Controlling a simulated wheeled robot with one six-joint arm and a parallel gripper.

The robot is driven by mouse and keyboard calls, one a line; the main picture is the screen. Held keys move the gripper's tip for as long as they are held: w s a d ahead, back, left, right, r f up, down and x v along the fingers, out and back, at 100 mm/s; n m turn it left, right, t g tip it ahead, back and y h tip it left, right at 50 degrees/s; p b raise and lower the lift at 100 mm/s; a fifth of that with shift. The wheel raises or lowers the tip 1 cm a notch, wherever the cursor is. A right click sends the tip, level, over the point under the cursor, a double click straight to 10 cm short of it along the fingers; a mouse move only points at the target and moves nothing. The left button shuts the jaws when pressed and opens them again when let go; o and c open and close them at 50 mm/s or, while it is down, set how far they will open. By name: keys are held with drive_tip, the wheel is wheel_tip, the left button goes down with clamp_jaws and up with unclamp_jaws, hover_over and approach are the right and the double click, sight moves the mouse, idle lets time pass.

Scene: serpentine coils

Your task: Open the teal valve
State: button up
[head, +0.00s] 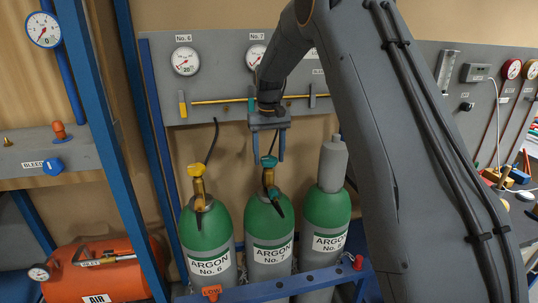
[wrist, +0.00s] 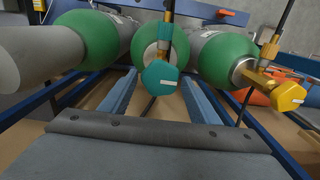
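The teal valve (head: 269,161) is a small knob on top of the middle green-and-grey cylinder (head: 267,235), labelled ARGON No. 7. In the wrist view the teal valve (wrist: 160,76) shows its face with a pale label. My gripper (head: 268,158) points down right above the cylinder, its two blue fingers apart. In the wrist view my gripper (wrist: 160,77) has one fingertip on either side of the valve, with visible gaps on both sides. Neither finger appears to touch it. How deep the valve lies between the fingers is hard to tell.
A yellow valve (head: 195,170) tops the No. 6 cylinder (head: 207,240) on the left. The No. 8 cylinder (head: 326,220) on the right has a grey cap (head: 333,165). A gauge panel (head: 225,70) stands behind. A blue rail (head: 285,287) runs in front of the cylinders.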

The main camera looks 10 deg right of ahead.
drive_tip(key=c, duration=0.7)
drive_tip(key=shift+c, duration=0.2)
drive_tip(key=n, duration=0.5)
drive_tip(key=shift+n, duration=0.3)
drive_tip(key=n, duration=0.5)
drive_tip(key=shift+a+r+n+b, duration=0.1)
drive_tip(key=shift+n+b, duration=0.2)
drive_tip(key=n, duration=1.2)
drive_tip(key=shift+n, duration=0.3)
